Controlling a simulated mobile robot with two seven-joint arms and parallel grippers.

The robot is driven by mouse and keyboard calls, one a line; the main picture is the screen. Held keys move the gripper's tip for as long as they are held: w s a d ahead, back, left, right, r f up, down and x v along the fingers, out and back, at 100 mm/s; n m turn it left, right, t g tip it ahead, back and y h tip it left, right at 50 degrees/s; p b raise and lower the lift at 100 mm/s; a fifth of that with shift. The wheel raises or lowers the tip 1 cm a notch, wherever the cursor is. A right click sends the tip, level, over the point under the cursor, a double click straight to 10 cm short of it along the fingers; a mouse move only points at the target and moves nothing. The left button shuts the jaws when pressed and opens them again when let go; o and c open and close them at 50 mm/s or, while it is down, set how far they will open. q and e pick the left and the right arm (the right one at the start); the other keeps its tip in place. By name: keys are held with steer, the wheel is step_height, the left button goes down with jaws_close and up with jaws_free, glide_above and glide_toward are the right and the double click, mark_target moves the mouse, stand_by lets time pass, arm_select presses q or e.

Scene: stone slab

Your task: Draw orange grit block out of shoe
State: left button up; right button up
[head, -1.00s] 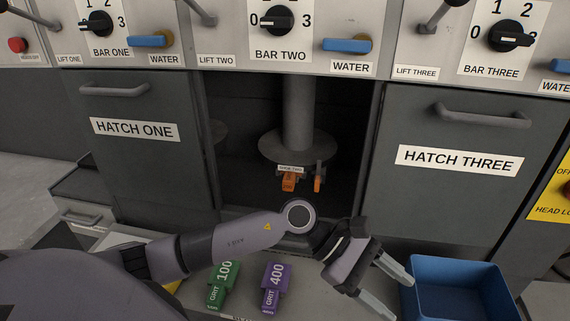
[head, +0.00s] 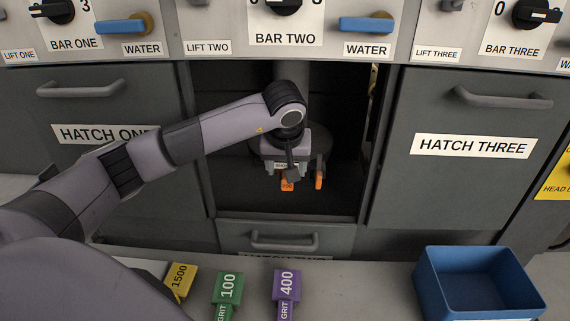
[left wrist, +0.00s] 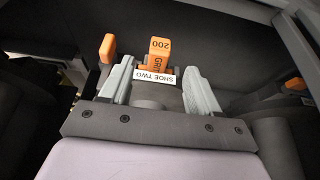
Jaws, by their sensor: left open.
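The orange grit block (head: 287,185) marked 200 sits at the front of the shoe under bar two, inside the open middle bay. In the left wrist view the block (left wrist: 160,48) stands beyond the SHOE TWO label (left wrist: 154,75). Other orange parts (left wrist: 107,48) (left wrist: 295,85) show to either side of it; one also shows in the head view (head: 319,179). My left gripper (left wrist: 158,69) is open, its fingers either side of the label, short of the block's far end. In the head view the gripper (head: 286,172) hides most of the shoe. My right gripper is out of view.
On the front ledge lie a yellow 1500 block (head: 180,279), a green 100 block (head: 228,288) and a purple 400 block (head: 286,285). An empty blue bin (head: 430,285) stands at the right. Hatch one (head: 75,160) and hatch three (head: 470,180) flank the bay.

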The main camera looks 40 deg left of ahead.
mark_target(285, 186)
arm_select(q)
steer(key=shift+x, duration=3.5)
steer(key=shift+s+d, duration=0.1)
jaws_close()
